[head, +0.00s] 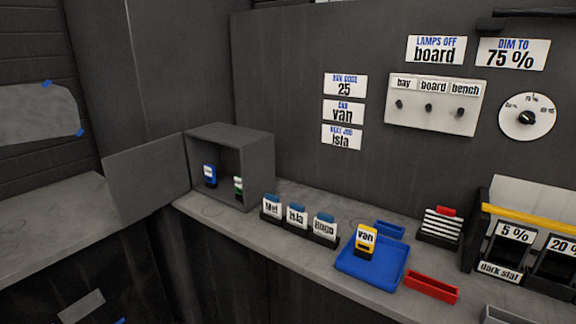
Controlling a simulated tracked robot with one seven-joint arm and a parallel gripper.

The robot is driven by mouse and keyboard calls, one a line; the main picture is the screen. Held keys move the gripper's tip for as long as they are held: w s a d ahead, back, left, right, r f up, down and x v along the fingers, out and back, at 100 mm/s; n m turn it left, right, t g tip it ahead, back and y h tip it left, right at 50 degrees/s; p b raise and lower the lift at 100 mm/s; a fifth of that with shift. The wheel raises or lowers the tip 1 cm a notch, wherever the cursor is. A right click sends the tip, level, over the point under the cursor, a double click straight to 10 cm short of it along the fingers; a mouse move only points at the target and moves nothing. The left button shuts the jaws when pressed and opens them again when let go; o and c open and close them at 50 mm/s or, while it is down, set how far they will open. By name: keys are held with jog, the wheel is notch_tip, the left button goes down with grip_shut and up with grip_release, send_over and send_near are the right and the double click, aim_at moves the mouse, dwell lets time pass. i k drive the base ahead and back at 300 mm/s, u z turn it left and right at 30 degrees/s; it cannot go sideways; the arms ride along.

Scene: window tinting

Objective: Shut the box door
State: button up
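The grey box (262,165) stands on the counter left of centre, its open front facing left and toward me. Its flat grey door (147,182) is swung wide open to the left of the opening. Inside the box are a blue item with a white label (210,175) and a green and white item (238,186). My gripper is not in view, so its state cannot be seen here.
Label holders reading Mel (271,209), Isla (296,217) and Hugo (324,229) stand right of the box. A blue tray (352,264) bears a yellow "van" tag (364,240). A red tray (431,287) lies further right. Counter in front of the box looks clear.

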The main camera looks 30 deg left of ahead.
aim_at(143, 179)
jog(key=u, duration=1.85)
jog(key=k, duration=0.8)
jog(key=u, duration=0.05)
jog(key=i, duration=0.8)
jog(key=z, duration=0.1)
jog(key=k, duration=0.25)
jog(key=z, duration=0.05)
